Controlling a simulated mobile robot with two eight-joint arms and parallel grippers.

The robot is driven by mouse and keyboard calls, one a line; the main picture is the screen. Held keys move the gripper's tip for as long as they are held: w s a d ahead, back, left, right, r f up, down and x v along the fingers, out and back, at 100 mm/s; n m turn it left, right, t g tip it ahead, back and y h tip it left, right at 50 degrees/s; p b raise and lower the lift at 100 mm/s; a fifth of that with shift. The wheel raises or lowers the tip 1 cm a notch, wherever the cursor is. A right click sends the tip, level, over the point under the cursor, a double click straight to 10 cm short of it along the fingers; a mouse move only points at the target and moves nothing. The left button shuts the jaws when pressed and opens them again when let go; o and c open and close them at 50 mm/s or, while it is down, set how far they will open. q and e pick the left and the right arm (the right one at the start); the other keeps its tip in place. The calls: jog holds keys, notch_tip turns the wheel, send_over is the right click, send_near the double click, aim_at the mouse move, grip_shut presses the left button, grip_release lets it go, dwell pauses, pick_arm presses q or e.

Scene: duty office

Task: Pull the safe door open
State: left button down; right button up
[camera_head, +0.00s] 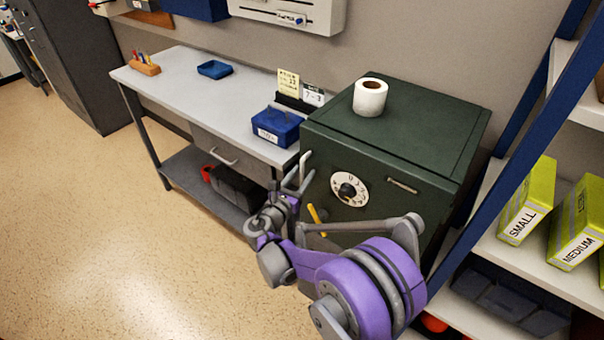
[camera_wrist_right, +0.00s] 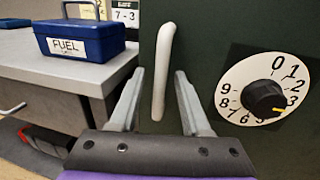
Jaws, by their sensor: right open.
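The dark green safe (camera_head: 420,120) stands right of the workbench, its door (camera_head: 390,206) looking shut. The door carries a white numbered dial (camera_head: 349,190) with a black knob, also in the right wrist view (camera_wrist_right: 265,92), and a small plate (camera_head: 402,185). A pale upright handle (camera_wrist_right: 163,70) is on the door left of the dial. My right gripper (camera_wrist_right: 160,74) is open at the handle, one finger to each side, with visible gaps; it also shows in the head view (camera_head: 298,177). Contact depth is unclear. My left gripper is out of view.
A paper roll (camera_head: 370,97) stands on the safe. The workbench (camera_head: 180,82) holds a blue FUEL box (camera_head: 277,126) close by the safe's left. A blue-framed shelf (camera_head: 490,225) with yellow-green boxes stands right. The floor (camera_head: 120,220) at left is clear.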

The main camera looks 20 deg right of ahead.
jog(key=shift+c, duration=0.2)
grip_shut()
dwell(1.3)
